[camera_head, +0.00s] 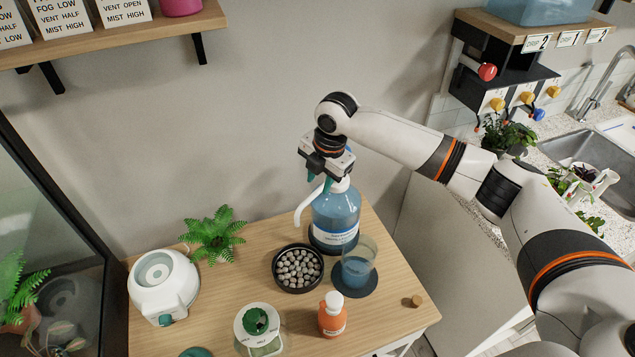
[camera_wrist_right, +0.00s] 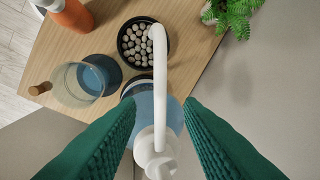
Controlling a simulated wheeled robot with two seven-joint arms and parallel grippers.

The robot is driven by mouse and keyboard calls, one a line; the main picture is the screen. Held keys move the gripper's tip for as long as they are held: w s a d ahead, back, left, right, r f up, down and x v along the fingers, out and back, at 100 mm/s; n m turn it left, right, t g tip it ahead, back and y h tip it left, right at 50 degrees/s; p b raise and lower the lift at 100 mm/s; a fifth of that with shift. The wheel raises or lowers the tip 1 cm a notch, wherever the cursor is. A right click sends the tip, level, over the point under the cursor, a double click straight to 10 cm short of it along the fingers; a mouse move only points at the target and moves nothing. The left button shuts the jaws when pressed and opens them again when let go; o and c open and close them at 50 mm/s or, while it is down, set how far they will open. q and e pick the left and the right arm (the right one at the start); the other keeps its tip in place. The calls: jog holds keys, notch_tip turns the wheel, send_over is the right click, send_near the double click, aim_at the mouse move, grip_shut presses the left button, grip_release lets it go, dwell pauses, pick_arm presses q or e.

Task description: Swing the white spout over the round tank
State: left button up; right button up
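The white spout (camera_head: 306,203) comes from the pump on top of a blue bottle (camera_head: 335,214) and points left and down in the head view. In the right wrist view the spout (camera_wrist_right: 158,75) reaches up the picture, its tip over the edge of the pebble dish. A round clear tank (camera_head: 358,262) with blue liquid stands on a dark round mat, right of and nearer than the bottle; the spout is not over it. My right gripper (camera_head: 322,178) is above the bottle, its green fingers apart on either side of the pump head (camera_wrist_right: 154,150). My left gripper is out of view.
A dark dish of pebbles (camera_head: 279,283) stands left of the tank. An orange bottle (camera_head: 332,321), a green-capped jar (camera_head: 242,331), a white round device (camera_head: 146,298) and a fern (camera_head: 214,235) share the table. A cork (camera_head: 416,301) lies near its right edge.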

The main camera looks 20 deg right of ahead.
aim_at(317, 192)
jog(key=shift+w+a+f, duration=0.1)
jog(key=shift+w+f, duration=0.05)
jog(key=shift+f, duration=0.65)
jog(key=shift+w+a+f, duration=0.1)
jog(key=shift+w+f, duration=0.05)
jog(key=shift+f, duration=0.65)
grip_shut()
